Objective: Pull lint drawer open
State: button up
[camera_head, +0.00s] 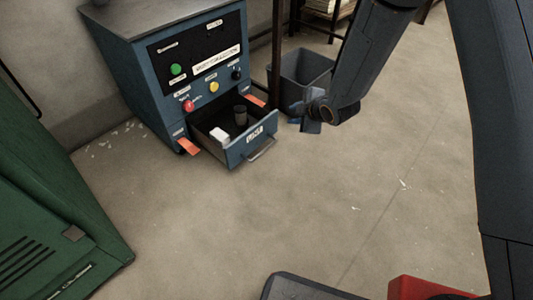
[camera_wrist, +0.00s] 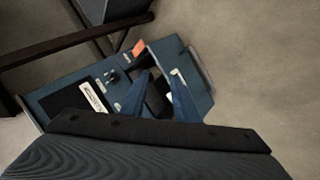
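The lint drawer (camera_head: 250,147) is at the bottom of a blue machine and stands pulled out, with a metal handle (camera_head: 262,150) and a white label on its front. Inside lie a white item (camera_head: 219,135) and a dark cylinder (camera_head: 240,116). My gripper (camera_head: 303,116) is to the right of the drawer in the head view, apart from the handle and holding nothing. In the wrist view its two blue fingers (camera_wrist: 160,78) are spread, overlapping the drawer (camera_wrist: 200,92) in the picture. The handle (camera_wrist: 203,68) lies beyond the fingers to the right.
The blue machine (camera_head: 165,25) carries a black panel with coloured buttons. Orange tags (camera_head: 188,146) stick out beside the drawer. A grey bin (camera_head: 303,75) and a dark post stand right of the machine. A green cabinet (camera_head: 50,210) is at left.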

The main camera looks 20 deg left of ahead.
notch_tip(320, 180, down, 12)
jog(key=w+a+n+y+b, duration=0.1)
jog(key=a+n+y+b, duration=0.2)
jog(key=n+y, duration=0.15)
jog(key=n+y+b, duration=0.3)
jog(key=n, duration=0.2)
send_near(266, 149)
jog(key=x, duration=0.3)
jog(key=shift+g, duration=0.4)
jog(key=b+x, duration=0.4)
jog(key=x, duration=0.3)
jog(key=shift+w+a+f, duration=0.1)
jog(key=shift+w+f, duration=0.05)
jog(key=shift+w, duration=0.05)
grip_shut()
